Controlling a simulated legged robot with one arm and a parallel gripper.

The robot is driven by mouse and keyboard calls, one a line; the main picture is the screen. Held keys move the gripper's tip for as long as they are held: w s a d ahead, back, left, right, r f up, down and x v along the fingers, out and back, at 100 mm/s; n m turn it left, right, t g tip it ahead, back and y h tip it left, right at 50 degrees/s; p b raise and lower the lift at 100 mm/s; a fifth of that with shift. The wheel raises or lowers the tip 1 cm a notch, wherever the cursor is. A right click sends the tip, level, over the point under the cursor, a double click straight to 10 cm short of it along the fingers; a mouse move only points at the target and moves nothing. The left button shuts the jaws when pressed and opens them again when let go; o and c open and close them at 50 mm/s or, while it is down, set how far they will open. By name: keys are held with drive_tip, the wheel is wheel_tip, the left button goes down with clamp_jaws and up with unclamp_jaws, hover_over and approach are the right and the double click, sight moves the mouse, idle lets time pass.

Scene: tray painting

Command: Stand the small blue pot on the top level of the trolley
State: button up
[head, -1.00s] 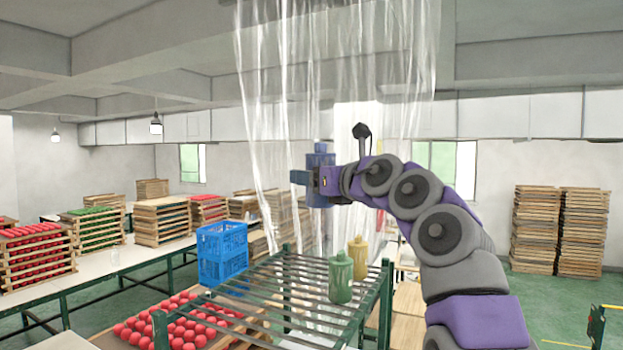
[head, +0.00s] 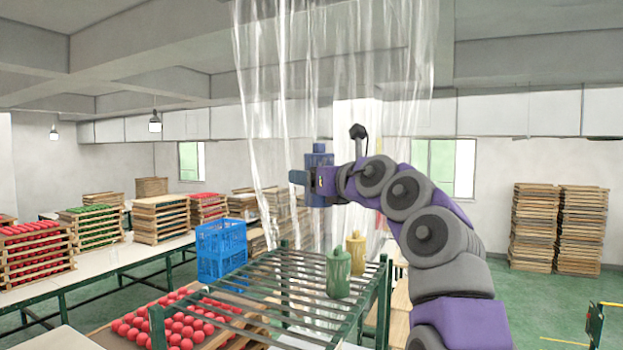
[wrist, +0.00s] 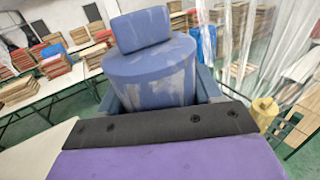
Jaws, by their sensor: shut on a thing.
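The small blue pot (head: 319,160) is held up in the air by my gripper (head: 312,184), above the far part of the trolley (head: 270,274). In the wrist view the blue pot (wrist: 155,75) fills the middle, with its block-shaped knob on top, between the jaws. My gripper is shut on it. The pot looks upright in the head view. The trolley's top level is a green slatted rack. A green pot (head: 339,273) and a yellow pot (head: 356,252) stand on its right side. The left and middle slats are bare.
A tray of red balls (head: 170,322) lies lower, at the trolley's left. Clear plastic strips (head: 290,120) hang behind the pot. Stacked wooden trays (head: 560,228) stand far right.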

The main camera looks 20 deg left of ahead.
drive_tip(key=shift+w+d+f, duration=0.1)
drive_tip(key=shift+w+d, duration=0.1)
drive_tip(key=shift+w, duration=0.1)
drive_tip(key=shift+w+f+t+b, duration=0.15)
drive_tip(key=shift+f+t+b, duration=0.15)
drive_tip(key=shift+b, duration=0.05)
drive_tip(key=shift+w+d+f+m, duration=0.1)
drive_tip(key=shift+w+d+m, duration=0.1)
drive_tip(key=shift+w+m, duration=0.1)
drive_tip(key=shift+f, duration=0.2)
drive_tip(key=shift+w+f+h+b, duration=0.2)
drive_tip(key=shift+w+h+b, duration=0.05)
drive_tip(key=shift+h+b, duration=0.1)
drive_tip(key=shift+d, duration=0.1)
